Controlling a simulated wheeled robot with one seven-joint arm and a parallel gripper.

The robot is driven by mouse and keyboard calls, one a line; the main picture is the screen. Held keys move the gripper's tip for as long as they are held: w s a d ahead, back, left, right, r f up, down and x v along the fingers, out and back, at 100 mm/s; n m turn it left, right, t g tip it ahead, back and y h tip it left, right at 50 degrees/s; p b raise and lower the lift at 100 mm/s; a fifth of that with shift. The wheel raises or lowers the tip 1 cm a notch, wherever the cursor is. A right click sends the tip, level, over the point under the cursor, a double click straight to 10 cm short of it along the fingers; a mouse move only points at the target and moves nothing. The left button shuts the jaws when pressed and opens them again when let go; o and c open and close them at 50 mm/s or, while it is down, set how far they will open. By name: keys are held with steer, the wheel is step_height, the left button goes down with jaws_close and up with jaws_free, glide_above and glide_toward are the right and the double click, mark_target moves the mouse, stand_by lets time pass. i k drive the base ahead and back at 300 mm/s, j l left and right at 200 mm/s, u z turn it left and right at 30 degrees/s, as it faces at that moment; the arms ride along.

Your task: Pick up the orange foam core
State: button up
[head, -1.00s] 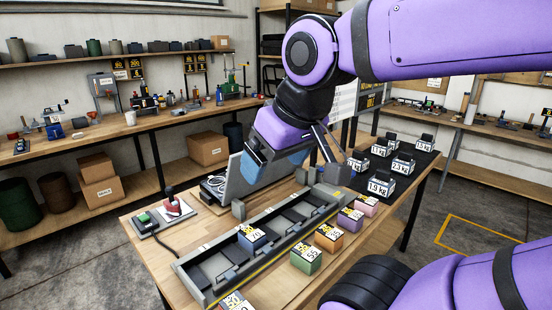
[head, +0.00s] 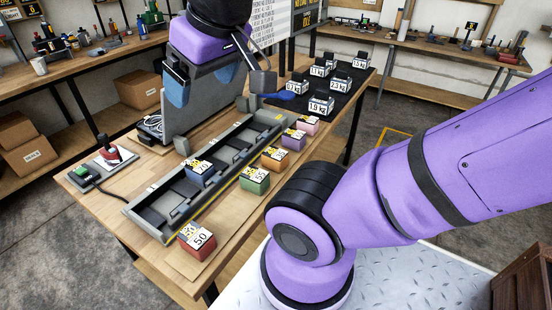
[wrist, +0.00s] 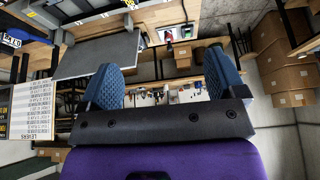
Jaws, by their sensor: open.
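The orange foam core (head: 275,160) is a small orange block with a yellow and white label on top. In the head view it sits on the wooden table in a row of coloured blocks, between a green block (head: 254,181) and a purple block (head: 293,140). My gripper (head: 230,92) is at the top of the head view, above the far part of the table and apart from the orange block. Its blue fingers are spread with nothing between them, as the wrist view (wrist: 163,82) also shows. The orange block is not visible in the wrist view.
A long grey slotted tray (head: 150,206) runs beside the blocks and holds a blue block (head: 200,171). A red block (head: 197,241) and a pink block (head: 307,125) end the row. An upright grey panel (head: 205,105), labelled weights (head: 321,106) and a joystick box (head: 108,160) stand around.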

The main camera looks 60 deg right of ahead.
mark_target(275, 160)
steer(key=k+l+u, duration=0.35)
steer(key=l, duration=0.3)
steer(key=k+l+u, duration=0.4)
steer(key=l, duration=0.2)
steer(key=k+l+u, duration=0.35)
steer(key=l, duration=0.15)
